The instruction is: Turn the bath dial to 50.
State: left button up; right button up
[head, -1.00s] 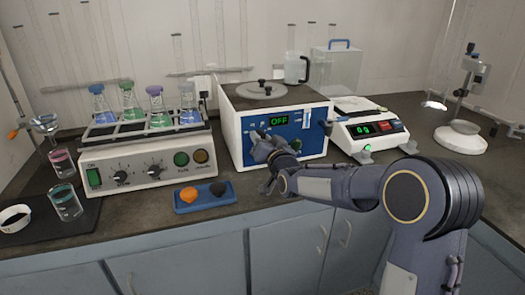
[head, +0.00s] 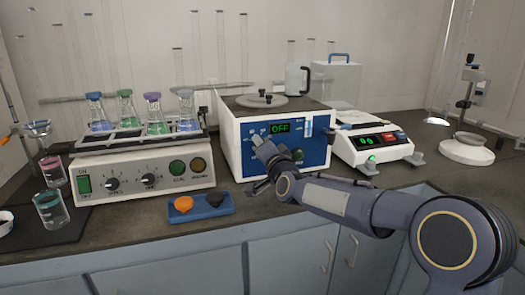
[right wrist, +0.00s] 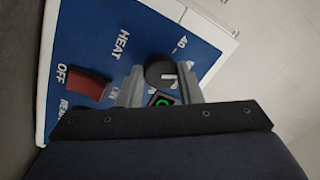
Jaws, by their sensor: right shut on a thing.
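The bath is a white box (head: 232,150) with a blue front panel (head: 318,152) and a green display (head: 280,128) reading OFF. In the right wrist view its black dial (right wrist: 158,70) has a white pointer mark aimed to the right. Several scale figures stand around it; "40" is legible above right, others are hidden by the fingers. My right gripper (head: 262,147) is at the panel and hides the dial in the head view. In the wrist view its fingers (right wrist: 160,88) are shut on the dial's two sides. My left gripper is not in view.
A red HEAT switch (right wrist: 82,86) and a green-lit button (right wrist: 161,101) sit close to the dial. A blue tray (head: 212,211) lies in front on the counter.

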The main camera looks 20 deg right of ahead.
dwell(0.3)
jog(key=o, duration=1)
jog(key=s, duration=0.7)
jog(key=shift+s+d+f, duration=0.25)
jog(key=shift+s+d, duration=0.05)
jog(key=shift+s, duration=0.05)
